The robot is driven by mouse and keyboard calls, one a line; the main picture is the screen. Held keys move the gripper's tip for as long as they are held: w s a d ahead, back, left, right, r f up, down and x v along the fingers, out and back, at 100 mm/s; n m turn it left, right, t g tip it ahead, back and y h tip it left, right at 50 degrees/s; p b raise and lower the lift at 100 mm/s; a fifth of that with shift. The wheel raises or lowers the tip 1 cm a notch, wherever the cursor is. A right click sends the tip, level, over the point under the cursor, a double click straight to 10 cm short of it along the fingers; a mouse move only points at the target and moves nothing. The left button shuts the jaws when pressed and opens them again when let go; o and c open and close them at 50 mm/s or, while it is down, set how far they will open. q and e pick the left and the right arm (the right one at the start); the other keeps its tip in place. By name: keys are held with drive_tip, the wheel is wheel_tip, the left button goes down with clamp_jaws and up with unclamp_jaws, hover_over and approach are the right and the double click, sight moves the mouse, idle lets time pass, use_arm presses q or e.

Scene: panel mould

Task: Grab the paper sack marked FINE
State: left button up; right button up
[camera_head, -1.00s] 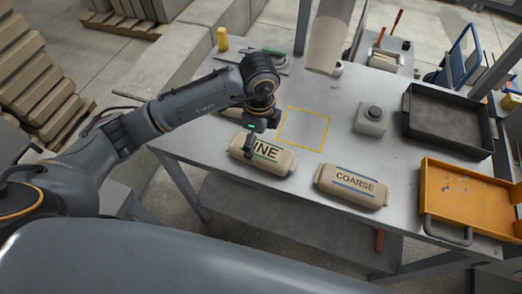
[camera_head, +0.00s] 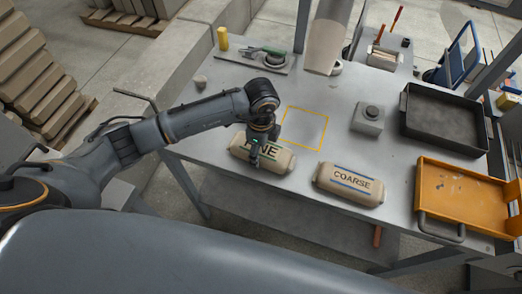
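The tan paper sack marked FINE (camera_head: 284,161) lies on its side on the grey metal table, near the front edge. My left gripper (camera_head: 255,160) is over the middle of this sack and covers part of its lettering. The fingers point down at the sack, and I cannot tell whether they touch it or how far apart they are. A similar sack marked COARSE (camera_head: 349,186) lies to the right, apart from the gripper. My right gripper is not in view.
A yellow square outline (camera_head: 304,127) on the table (camera_head: 330,110) is empty. A grey box with a round knob (camera_head: 368,119), a black tray (camera_head: 446,121) and an orange tray (camera_head: 462,198) stand to the right. A pale cylinder (camera_head: 328,40) hangs at the back.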

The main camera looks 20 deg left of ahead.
use_arm(q)
drive_tip(key=c, duration=0.7)
drive_tip(key=shift+w+r, duration=0.1)
drive_tip(key=shift+r, duration=0.05)
